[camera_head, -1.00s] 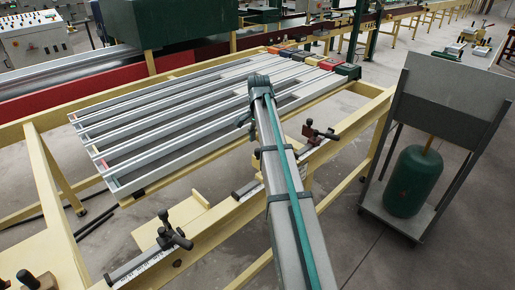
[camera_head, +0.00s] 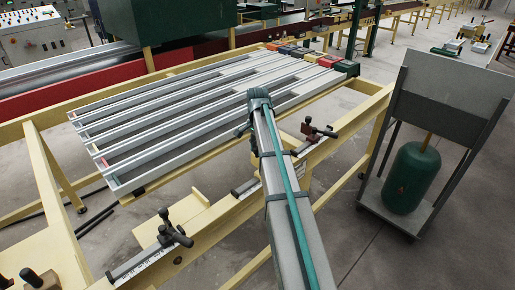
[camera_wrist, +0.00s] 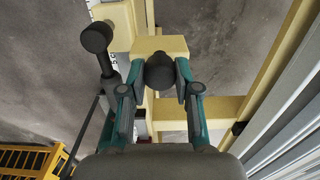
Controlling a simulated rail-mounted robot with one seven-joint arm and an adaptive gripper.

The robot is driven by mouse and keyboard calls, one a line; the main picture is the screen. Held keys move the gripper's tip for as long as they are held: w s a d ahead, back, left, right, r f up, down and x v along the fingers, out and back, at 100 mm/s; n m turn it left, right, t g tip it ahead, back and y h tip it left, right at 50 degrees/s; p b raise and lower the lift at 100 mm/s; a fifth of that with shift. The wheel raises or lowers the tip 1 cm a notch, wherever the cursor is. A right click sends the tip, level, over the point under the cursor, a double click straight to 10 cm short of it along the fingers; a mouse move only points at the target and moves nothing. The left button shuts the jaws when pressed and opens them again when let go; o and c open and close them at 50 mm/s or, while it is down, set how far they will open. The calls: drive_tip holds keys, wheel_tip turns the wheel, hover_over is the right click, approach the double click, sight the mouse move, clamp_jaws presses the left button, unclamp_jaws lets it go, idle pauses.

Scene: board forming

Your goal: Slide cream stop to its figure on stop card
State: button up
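In the wrist view a cream block (camera_wrist: 150,44) with a round dark knob (camera_wrist: 159,72) lies just ahead of my gripper (camera_wrist: 160,80); it looks like the cream stop. My gripper's two teal fingers with dark pads stand on either side of the knob, with narrow gaps showing. The gripper looks open and not clamped. In the head view my arm hides the gripper and this block. I cannot make out the stop card or its figure; only part of a pale marked strip (camera_wrist: 113,62) shows beside the block.
A black-handled stop (camera_head: 172,230) sits on the front rail at left, and a reddish one (camera_head: 317,132) right of my arm. A black ball lever (camera_wrist: 96,37) stands left of my gripper. Metal channels (camera_head: 165,150) lie behind the rail. A trolley with a green cylinder (camera_head: 411,178) stands right.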

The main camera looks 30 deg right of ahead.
clamp_jaws()
drive_tip(key=a, duration=0.1)
drive_tip(key=s+a, duration=0.1)
drive_tip(key=a, duration=0.3)
drive_tip(key=shift+s, duration=0.4)
drive_tip(key=o, duration=0.9)
unclamp_jaws()
drive_tip(key=shift+w, duration=0.1)
drive_tip(key=shift+c, duration=0.2)
wheel_tip(320, 180, up, 12)
